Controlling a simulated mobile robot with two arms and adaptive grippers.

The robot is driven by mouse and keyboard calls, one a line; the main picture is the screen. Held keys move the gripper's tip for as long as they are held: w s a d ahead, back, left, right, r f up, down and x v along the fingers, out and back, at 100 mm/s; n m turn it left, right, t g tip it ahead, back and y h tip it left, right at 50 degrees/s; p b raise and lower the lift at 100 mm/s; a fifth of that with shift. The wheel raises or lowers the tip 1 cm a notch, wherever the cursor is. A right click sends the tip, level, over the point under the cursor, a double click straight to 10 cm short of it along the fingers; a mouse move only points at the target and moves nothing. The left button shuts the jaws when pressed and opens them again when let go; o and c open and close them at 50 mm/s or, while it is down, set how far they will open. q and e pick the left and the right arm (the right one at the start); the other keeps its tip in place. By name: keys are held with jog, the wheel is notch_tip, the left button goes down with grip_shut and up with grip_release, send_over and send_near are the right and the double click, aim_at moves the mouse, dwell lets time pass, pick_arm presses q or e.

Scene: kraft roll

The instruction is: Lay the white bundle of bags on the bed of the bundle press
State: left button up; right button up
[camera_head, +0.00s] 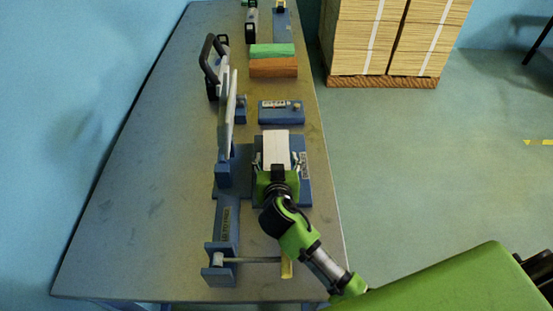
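The white bundle of bags (276,145) is near the right edge of the table, over the blue bed (303,185) of the bundle press. Its near end is hidden by my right gripper (277,161). The fingers of that gripper lie along both sides of the bundle; I cannot tell whether they press on it or stand slightly apart. I also cannot tell whether the bundle rests on the bed or is just above it. The press has a long blue frame (228,215) to the left. My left gripper is not in view.
A pale upright bar (229,120) and a black-handled tool (213,65) stand left of the bundle. A small blue box (281,113), an orange bundle (272,68) and a green bundle (272,50) lie beyond it. The table's left part (140,190) is clear.

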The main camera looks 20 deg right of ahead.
dwell(0.3)
jog(key=b+v, duration=0.1)
jog(key=v, duration=0.6)
jog(key=shift+s+a+r, duration=0.1)
jog(key=shift+s, duration=0.15)
